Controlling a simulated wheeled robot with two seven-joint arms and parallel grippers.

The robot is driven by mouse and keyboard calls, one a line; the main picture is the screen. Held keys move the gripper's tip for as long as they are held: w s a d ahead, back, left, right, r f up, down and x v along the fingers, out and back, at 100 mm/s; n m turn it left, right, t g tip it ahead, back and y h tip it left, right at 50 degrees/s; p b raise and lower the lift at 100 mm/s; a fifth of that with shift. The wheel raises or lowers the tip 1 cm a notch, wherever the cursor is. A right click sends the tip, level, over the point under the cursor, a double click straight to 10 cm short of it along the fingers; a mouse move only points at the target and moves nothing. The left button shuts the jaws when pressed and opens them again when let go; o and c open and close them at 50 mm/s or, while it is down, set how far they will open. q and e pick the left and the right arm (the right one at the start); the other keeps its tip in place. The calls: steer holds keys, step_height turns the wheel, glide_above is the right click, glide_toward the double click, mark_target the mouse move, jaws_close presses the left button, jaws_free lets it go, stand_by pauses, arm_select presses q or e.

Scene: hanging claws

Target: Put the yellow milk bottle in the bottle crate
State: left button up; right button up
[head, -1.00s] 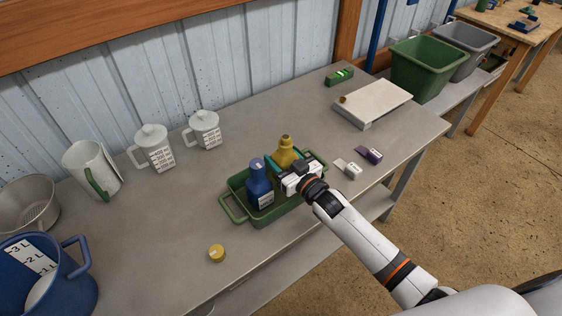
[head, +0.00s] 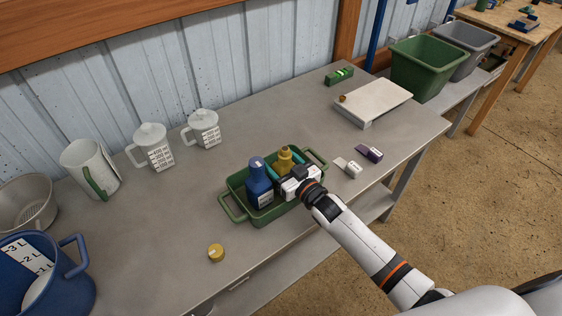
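The yellow milk bottle (head: 284,158) stands roughly upright at the right part of the green bottle crate (head: 235,212), its lower part inside the crate. A blue bottle (head: 260,185) stands in the crate to its left. My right gripper (head: 286,168) reaches in from the right, its teal fingers on both sides of the yellow bottle, and appears shut on it. The gripper's white body hides the bottle's lower part, so I cannot see whether its base touches the crate floor. My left gripper is not in view.
A yellow lid-like piece (head: 216,253) lies on the grey table in front of the crate. White jugs (head: 153,147) and a blue measuring bucket (head: 45,275) stand to the left. Small blocks (head: 349,168) and a flat scale-like plate (head: 372,102) lie to the right.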

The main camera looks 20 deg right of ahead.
steer(key=shift+o, duration=0.3)
steer(key=shift+f, duration=0.1)
steer(key=shift+r+p, duration=0.35)
steer(key=shift+r, duration=0.1)
steer(key=shift+s+d+r, duration=0.1)
steer(key=shift+s+d, duration=0.05)
steer(key=shift+s, duration=0.2)
steer(key=v, duration=1.1)
steer(key=shift+s+r, duration=0.2)
steer(key=shift+f, duration=0.1)
